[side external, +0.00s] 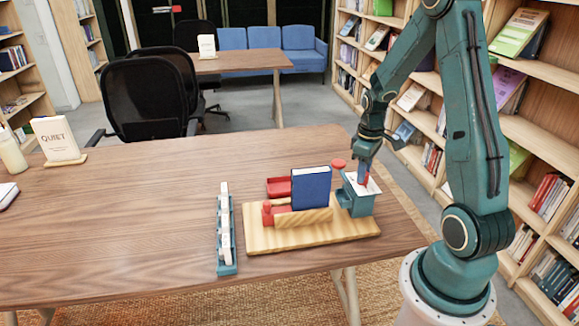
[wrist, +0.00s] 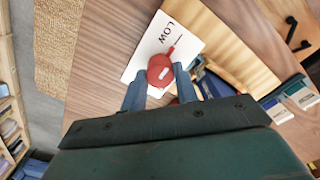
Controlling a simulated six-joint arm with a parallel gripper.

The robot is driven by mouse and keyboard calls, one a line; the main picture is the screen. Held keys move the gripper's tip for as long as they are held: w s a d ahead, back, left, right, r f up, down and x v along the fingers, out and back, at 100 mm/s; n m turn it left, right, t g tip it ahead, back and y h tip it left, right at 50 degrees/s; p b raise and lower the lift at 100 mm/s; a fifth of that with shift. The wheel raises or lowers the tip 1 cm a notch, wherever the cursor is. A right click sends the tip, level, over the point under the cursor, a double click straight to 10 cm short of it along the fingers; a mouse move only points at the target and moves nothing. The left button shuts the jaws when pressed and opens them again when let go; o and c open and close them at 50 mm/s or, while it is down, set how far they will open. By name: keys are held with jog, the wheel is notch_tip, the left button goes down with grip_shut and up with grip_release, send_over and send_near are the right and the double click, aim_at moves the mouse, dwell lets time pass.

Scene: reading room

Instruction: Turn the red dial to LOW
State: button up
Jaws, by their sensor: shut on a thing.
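The red dial (wrist: 160,66) sits on a white plate (wrist: 140,57) printed with the word LOW and a short dark line. Its narrow red pointer points toward that line; I cannot tell if they line up exactly. My gripper (wrist: 160,78) has one blue finger on each side of the dial and is shut on it. In the side view, my gripper (side external: 364,172) reaches down to the white plate (side external: 351,187) on top of a teal box (side external: 356,205). The dial there is mostly hidden by the fingers.
A wooden board (side external: 330,236) beside the box carries a blue book (side external: 311,188) in a red and wood holder. A red round top (side external: 338,163) stands close left of my gripper. A teal rack (side external: 227,268) with white cards is farther left. The table's left half is mostly clear.

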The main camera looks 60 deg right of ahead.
jog(key=o, duration=1)
jog(key=shift+r, duration=0.1)
notch_tip(320, 180, up, 14)
jog(key=shift+f, duration=0.15)
dwell(0.4)
jog(key=s+a+r+t+h, duration=0.1)
jog(key=a+r, duration=0.3)
jog(key=a, duration=0.4)
jog(key=a+r+t, duration=0.2)
jog(key=a+r, duration=0.1)
jog(key=a, duration=0.4)
jog(key=s+a+t, duration=0.1)
jog(key=s+a, duration=0.2)
jog(key=s+a+r, duration=0.1)
jog(key=s+a, duration=0.1)
jog(key=a, duration=0.2)
jog(key=s+a+t+y, duration=0.1)
jog(key=s+a, duration=0.2)
jog(key=shift+s+a+r+t, duration=0.25)
jog(key=shift+s+a+t, duration=0.05)
jog(key=shift+s, duration=0.05)
